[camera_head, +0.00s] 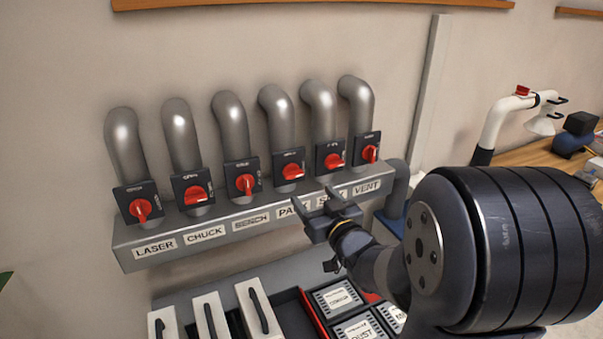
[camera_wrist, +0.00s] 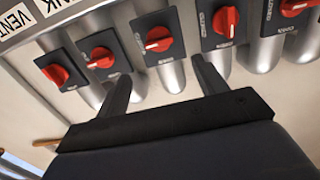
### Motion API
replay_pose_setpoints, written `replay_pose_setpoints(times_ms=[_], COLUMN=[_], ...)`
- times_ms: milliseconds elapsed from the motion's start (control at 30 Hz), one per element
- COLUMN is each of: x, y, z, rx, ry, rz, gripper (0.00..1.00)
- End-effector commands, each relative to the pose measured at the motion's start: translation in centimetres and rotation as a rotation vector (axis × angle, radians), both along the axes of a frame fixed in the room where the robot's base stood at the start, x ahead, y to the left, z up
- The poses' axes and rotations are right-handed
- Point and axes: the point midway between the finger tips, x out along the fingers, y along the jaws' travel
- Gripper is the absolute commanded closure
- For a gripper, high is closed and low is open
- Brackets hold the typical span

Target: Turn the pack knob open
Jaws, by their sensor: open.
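The pack knob (camera_head: 292,171) is a red handle on a black plate, fourth from the left in the row. Its handle lies roughly crosswise to its grey pipe. The label below it is partly hidden by my gripper. In the wrist view the pack knob (camera_wrist: 158,41) shows beyond the gap between my fingers. My gripper (camera_head: 314,197) is open and empty, in front of the label strip and below the knob. In the wrist view my gripper (camera_wrist: 163,82) has its fingers apart, with the knob's plate ahead between them; I see no clear contact.
Neighbouring knobs sit close by: bench (camera_head: 245,183) on the left, and another red knob (camera_head: 333,160) on the right, its label partly hidden. The labelled grey ledge (camera_head: 215,222) runs below. White-fronted holders (camera_head: 255,305) and a tray stand underneath.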

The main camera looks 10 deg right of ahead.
Motion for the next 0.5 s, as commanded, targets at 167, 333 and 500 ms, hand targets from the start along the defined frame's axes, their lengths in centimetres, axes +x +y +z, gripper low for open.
replay_pose_setpoints(times_ms=[167, 333, 500], x=[2.8, 5.6, 7.8], y=[0.6, 1.2, 1.6], z=[0.1, 0.2, 0.1], rx=[0.0, 0.0, 0.0], ry=[0.003, 0.002, 0.003], rz=[0.002, 0.002, 0.0], gripper=[0.33, 0.33, 0.33])
